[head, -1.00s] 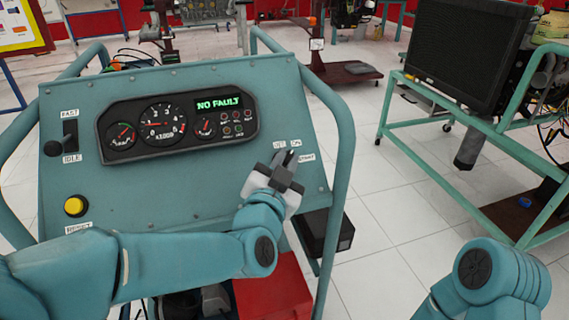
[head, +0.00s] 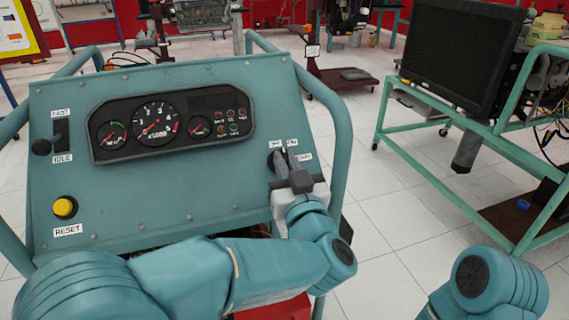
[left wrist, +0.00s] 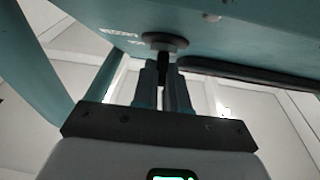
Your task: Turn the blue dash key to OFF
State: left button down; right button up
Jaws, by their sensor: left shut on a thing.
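The key switch (left wrist: 165,41) shows in the left wrist view as a round collar on the teal dash panel (head: 150,200). My left gripper (head: 281,168) is at this switch on the panel's right side, under the OFF and ON labels (head: 284,144). In the left wrist view, its two fingers (left wrist: 163,88) are shut on the key (left wrist: 163,66), which looks dark there. Most of the key is hidden by the fingers, so its blue colour does not show. The display (head: 212,101) on the gauge cluster is dark. My right gripper is out of view.
The fast/idle lever (head: 42,146) and a yellow reset button (head: 65,207) are on the panel's left. Teal tube rails (head: 340,130) flank the panel. A second trainer with a black screen (head: 462,55) stands at right. White tiled floor (head: 375,215) lies between.

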pick_arm(q)
jog(key=shift+w+r+n+y, duration=0.1)
jog(key=shift+r+n+y, duration=0.25)
jog(key=shift+n+y, duration=0.35)
jog(key=c, duration=1.3)
grip_release()
jog(key=shift+o, duration=0.7)
jog(key=shift+w+f, duration=0.1)
jog(key=shift+f, duration=0.2)
